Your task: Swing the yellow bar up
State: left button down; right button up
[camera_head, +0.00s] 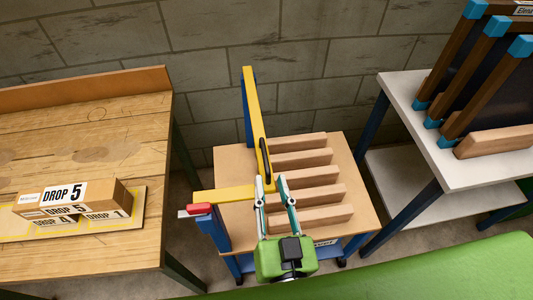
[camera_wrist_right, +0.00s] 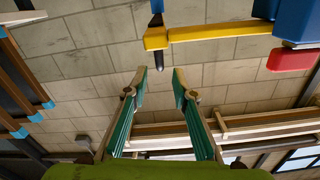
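The yellow bar (camera_head: 254,110) shows in the head view as a long strip running from near the wall down towards my right gripper. A shorter yellow piece (camera_head: 225,194) runs left from its near end to a blue post (camera_head: 213,228) with a red tip (camera_head: 195,210). My right gripper (camera_head: 271,181) is open, its two fingers apart at the near end of the bar. In the right wrist view, my right gripper (camera_wrist_right: 160,75) is empty between its fingertips. A yellow bar (camera_wrist_right: 215,33) with a black peg (camera_wrist_right: 158,62) lies above the fingertips, apart from them. My left gripper is not in view.
Several wooden blocks (camera_head: 312,175) lie in rows on the press table, right of the bar. A wooden bench (camera_head: 95,240) with DROP boxes (camera_head: 95,194) stands left. A white table (camera_head: 405,90) with dark panels stands right. A green surface (camera_head: 430,278) lies in front.

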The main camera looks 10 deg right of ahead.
aim_at(268, 171)
jog(key=w+p, duration=0.2)
jog(key=w, duration=0.4)
jog(key=shift+r, duration=0.1)
jog(key=shift+w, duration=0.55)
grip_shut()
